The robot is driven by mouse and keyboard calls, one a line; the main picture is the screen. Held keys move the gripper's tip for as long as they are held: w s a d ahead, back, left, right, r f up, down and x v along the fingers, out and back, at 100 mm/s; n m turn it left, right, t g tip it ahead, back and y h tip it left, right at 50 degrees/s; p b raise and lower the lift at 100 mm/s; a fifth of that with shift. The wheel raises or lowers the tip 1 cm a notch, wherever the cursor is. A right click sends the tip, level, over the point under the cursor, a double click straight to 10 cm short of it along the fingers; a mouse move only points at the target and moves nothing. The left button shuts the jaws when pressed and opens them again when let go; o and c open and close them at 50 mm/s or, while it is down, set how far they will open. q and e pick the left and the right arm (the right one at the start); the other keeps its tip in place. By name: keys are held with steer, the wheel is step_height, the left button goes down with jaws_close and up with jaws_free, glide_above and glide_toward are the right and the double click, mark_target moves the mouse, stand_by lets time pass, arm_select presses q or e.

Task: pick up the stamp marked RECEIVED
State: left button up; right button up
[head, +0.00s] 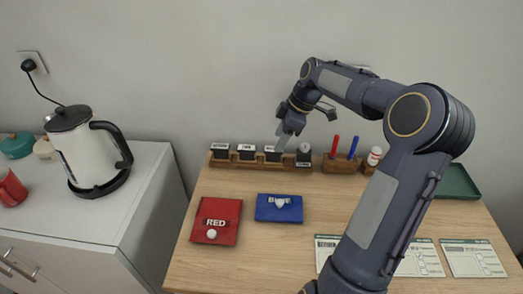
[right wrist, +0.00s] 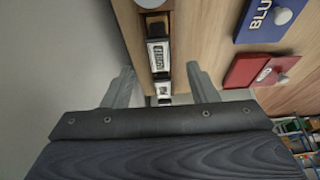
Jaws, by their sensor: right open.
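Several dark stamps with pale labels stand in a row in a wooden rack (head: 262,164) at the back of the counter. They include a left stamp (head: 220,151), a second (head: 247,152), a third (head: 272,154) and a right one with a round dark top (head: 303,151). The labels are too small to read, so I cannot tell which says RECEIVED. My right gripper (head: 289,130) is open and empty, just above the rack's right part. In the right wrist view its fingers (right wrist: 160,70) spread on either side of the row, with a labelled stamp (right wrist: 158,54) between them. My left gripper is not in view.
A red pad (head: 217,221) and a blue pad (head: 279,208) lie in front of the rack. Paper forms (head: 472,258) and a green tray (head: 457,183) are at right. A kettle (head: 85,150) stands on the left cabinet.

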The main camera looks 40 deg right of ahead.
mark_target(271, 153)
steer(key=x, duration=0.7)
steer(key=shift+f+b, duration=0.3)
steer(key=shift+b, duration=0.05)
steer(key=c, duration=1.1)
steer(key=shift+r, duration=0.1)
